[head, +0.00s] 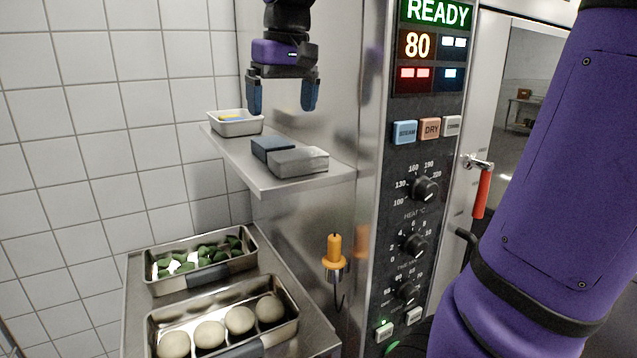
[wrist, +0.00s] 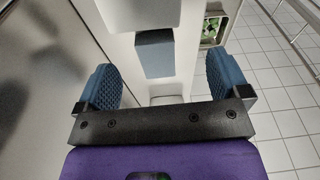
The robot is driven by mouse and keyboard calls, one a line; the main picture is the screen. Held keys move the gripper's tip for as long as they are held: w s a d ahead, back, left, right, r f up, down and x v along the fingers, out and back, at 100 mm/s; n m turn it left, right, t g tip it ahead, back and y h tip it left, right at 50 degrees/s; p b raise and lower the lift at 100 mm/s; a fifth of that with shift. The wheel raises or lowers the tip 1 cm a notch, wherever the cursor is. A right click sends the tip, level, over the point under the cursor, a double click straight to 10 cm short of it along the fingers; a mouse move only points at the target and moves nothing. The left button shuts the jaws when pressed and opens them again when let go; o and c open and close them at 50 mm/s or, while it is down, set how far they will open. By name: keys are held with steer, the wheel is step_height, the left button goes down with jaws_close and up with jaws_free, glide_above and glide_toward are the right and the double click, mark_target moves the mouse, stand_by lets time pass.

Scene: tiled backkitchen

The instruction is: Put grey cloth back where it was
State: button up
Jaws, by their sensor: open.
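The grey cloth (head: 298,162) is a folded, block-like stack on the metal wall shelf (head: 262,182), near its front right end. A dark blue-grey folded cloth (head: 272,148) lies right behind it. In the wrist view the dark cloth (wrist: 155,53) shows ahead of the fingers, and the grey cloth (wrist: 140,13) is cut off by the top edge. My gripper (head: 282,95) is open and empty above the shelf, higher than the cloths, with its fingers pointing down. In the wrist view its two blue pads (wrist: 163,85) stand wide apart.
A small white tub (head: 236,128) with yellow and blue items stands at the shelf's far left end. Below are steel trays of green pieces (head: 168,283) and pale dough balls (head: 160,320). An orange-handled hook (head: 334,252) hangs beside the oven's control panel (head: 425,215).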

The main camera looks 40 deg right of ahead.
steer(key=s+a+f+n+t, duration=0.1)
steer(key=s+a+f+t, duration=0.2)
steer(key=s+f, duration=0.8)
steer(key=s+a, duration=0.1)
steer(key=s, duration=0.3)
steer(key=shift+s+f+n+t, duration=0.25)
steer(key=shift+f+n+t, duration=0.05)
steer(key=shift+f+t, duration=0.1)
